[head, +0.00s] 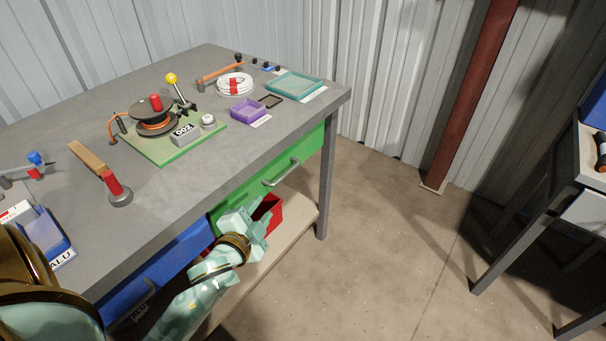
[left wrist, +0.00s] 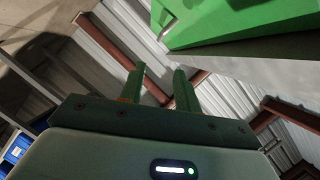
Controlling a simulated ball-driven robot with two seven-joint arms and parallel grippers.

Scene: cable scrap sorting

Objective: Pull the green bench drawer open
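The green drawer (head: 303,159) sits under the right end of the grey workbench (head: 255,150), and its front looks flush with the bench. Its grey bar handle (head: 282,172) runs across the front. My left gripper (head: 260,213) is below and left of the handle, in front of the drawer's lower left part, apart from the handle. In the left wrist view the two fingers (left wrist: 159,88) stand apart with nothing between them. My right gripper is not in view.
A blue drawer (head: 175,262) is left of the green one. A red bin (head: 270,211) stands on the lower shelf (head: 290,235) behind my gripper. A bench leg (head: 326,185) is to the right. The floor right of the bench is clear up to another table (head: 560,190).

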